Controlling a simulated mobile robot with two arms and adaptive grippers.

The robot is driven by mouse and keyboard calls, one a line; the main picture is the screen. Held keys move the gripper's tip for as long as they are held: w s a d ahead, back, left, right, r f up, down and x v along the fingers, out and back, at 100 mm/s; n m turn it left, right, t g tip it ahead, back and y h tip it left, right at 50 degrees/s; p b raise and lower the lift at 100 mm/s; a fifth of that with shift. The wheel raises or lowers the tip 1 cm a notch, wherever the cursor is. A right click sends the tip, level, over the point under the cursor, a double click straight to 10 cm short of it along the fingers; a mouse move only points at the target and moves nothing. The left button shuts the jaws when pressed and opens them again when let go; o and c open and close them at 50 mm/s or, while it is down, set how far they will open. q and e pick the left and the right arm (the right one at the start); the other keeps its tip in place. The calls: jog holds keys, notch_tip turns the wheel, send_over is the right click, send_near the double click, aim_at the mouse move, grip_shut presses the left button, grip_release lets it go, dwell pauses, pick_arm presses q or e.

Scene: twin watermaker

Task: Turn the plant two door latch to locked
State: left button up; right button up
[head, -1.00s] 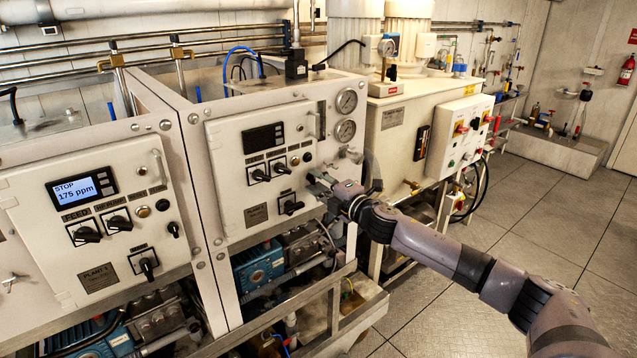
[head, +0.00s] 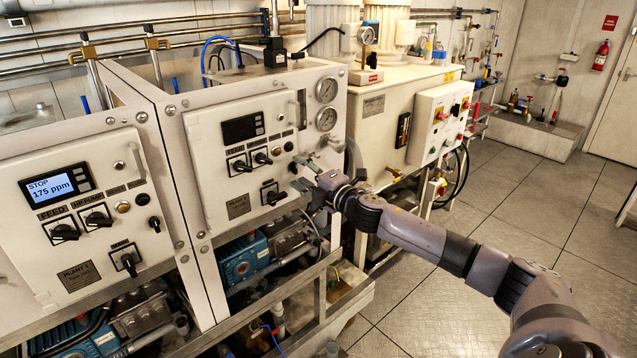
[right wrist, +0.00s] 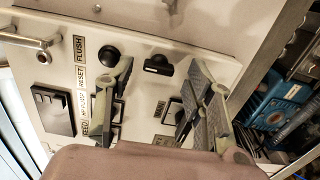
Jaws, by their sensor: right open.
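The plant two door (head: 215,135) is the white panel in the middle of the head view, with a dark display. My right gripper (head: 299,172) is at its right edge, fingers apart, one above the other. It hides the latch area in the head view. In the right wrist view a black latch knob (right wrist: 158,66) with a pale mark sits near the door's edge. The open fingers of my right gripper (right wrist: 162,78) are on either side of it in the picture, apparently empty. I cannot tell how close they are to it. My left gripper is out of view.
A black round button (right wrist: 108,52) and the main selector (right wrist: 160,108) are close to the fingers. The plant one panel (head: 70,220) with a lit display stands at left. A white control box (head: 440,118) stands at right.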

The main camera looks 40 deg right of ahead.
jog(key=s, duration=1.1)
jog(key=shift+d, duration=0.45)
jog(key=shift+s, duration=0.1)
